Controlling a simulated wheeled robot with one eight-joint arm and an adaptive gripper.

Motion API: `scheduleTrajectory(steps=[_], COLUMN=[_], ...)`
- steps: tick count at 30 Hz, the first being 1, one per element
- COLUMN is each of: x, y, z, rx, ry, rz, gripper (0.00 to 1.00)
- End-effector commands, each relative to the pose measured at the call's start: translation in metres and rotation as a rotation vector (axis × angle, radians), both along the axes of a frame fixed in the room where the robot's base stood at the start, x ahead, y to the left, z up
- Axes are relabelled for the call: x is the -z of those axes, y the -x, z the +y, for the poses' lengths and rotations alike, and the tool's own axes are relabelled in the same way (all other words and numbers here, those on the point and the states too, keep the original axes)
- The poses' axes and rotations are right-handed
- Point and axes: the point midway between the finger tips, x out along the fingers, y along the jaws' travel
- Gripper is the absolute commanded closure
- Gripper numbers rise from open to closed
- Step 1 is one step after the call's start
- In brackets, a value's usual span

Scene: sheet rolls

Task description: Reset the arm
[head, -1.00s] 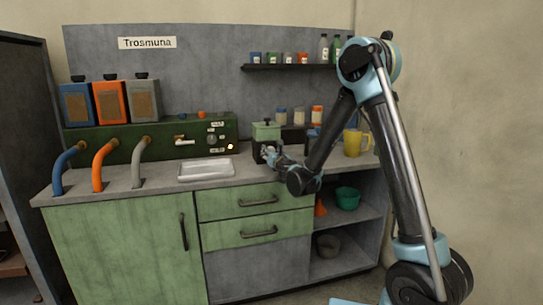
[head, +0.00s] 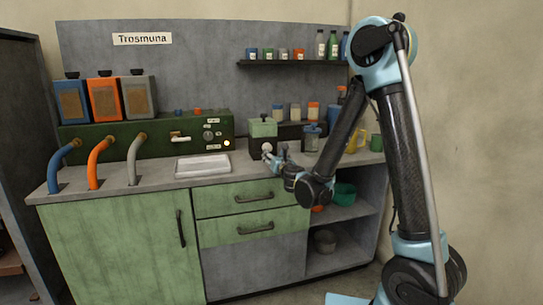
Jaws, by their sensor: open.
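My arm rises at the right and bends down toward the counter.
The grey counter (head: 110,187) carries a white tray (head: 203,166) and a green panel with hoses at left. A shelf (head: 290,62) with bottles hangs above. The right wall side is clear.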

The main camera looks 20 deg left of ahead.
Motion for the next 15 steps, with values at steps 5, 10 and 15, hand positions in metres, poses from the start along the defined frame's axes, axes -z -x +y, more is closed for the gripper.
scheduleTrajectory(steps=[5,10,15], x=[0.0,0.0001,0.0001], y=[0.0125,0.0149,0.0146], z=[-0.0073,-0.0088,-0.0087], rx=[-0.001,-0.001,-0.001], ry=[0.0,0.0,-0.001], rz=[0.0,0.0,0.0], gripper=[0.44,0.44,0.44])
